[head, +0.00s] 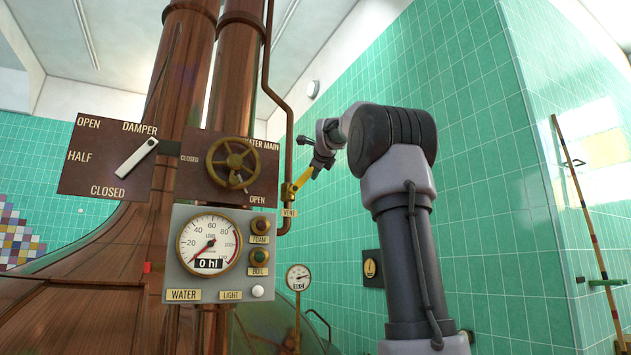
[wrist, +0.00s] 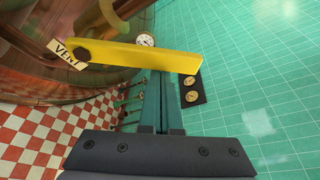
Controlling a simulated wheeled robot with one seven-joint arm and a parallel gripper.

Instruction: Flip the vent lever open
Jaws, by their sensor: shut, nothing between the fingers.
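The yellow vent lever (head: 304,179) slants up and to the right from its pivot on the thin copper pipe in the head view. In the wrist view the lever (wrist: 140,56) reaches right from a dark pivot beside the VENT label (wrist: 66,54). My gripper (head: 317,166) is shut and empty at the lever's upper, free end. In the wrist view its fingers (wrist: 159,76) end at the lever's lower edge, past the middle of its length. I cannot tell whether they touch it. The VENT label (head: 289,212) hangs below the pivot in the head view.
Left of the lever are the water main handwheel (head: 232,162), the damper handle (head: 136,158) and the gauge panel (head: 172,255). A small dial (head: 298,277) stands below. The green tiled wall (head: 470,130) lies behind my arm. A pole (head: 585,220) leans at the right.

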